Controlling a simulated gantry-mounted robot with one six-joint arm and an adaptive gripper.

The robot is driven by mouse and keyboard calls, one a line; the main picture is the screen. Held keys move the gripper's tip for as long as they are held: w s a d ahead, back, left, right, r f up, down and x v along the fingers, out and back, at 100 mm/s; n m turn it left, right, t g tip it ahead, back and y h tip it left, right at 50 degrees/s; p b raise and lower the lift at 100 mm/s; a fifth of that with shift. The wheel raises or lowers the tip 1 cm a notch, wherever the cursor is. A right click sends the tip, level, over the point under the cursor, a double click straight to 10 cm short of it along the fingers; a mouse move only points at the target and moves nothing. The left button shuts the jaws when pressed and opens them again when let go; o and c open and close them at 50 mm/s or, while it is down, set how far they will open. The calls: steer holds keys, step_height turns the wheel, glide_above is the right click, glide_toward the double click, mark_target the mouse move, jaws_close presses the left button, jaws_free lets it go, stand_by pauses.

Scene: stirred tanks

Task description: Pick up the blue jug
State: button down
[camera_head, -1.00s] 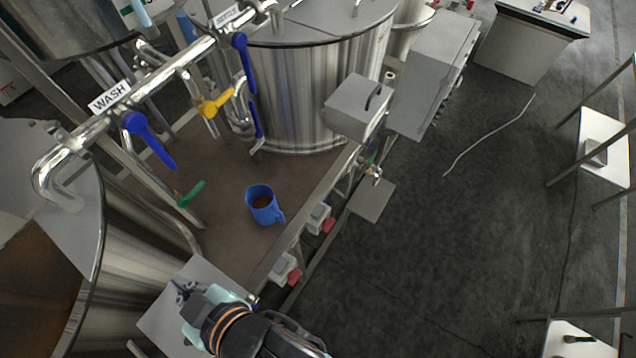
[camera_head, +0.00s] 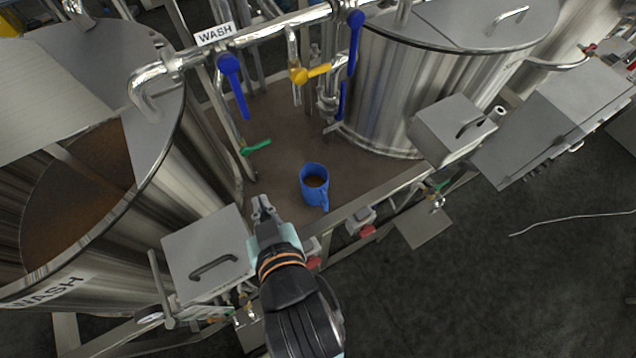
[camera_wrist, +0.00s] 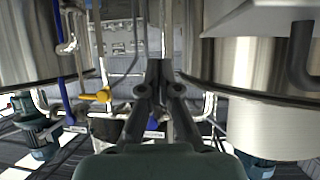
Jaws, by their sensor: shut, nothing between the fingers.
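The blue jug (camera_head: 313,187) stands upright on the brown platform (camera_head: 275,133) between two steel tanks in the head view. Its handle points toward the platform's front edge, and something brown shows inside it. My gripper (camera_head: 259,203) is to the left of the jug, apart from it, near the lidded grey box. Its fingers are together and empty. In the wrist view my gripper (camera_wrist: 160,68) shows with its fingers close together, pointing away between the tanks.
A steel tank (camera_head: 205,150) stands left and another (camera_head: 400,90) behind right. A pipe with blue, yellow (camera_head: 310,74) and green (camera_head: 256,147) valve handles runs above the platform. A grey box (camera_head: 208,262) with a handle sits beside my gripper. Open floor lies front right.

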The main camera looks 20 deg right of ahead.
steer(key=c, duration=1.9)
jaws_free()
steer(key=o, duration=1.9)
steer(key=shift+d, duration=0.1)
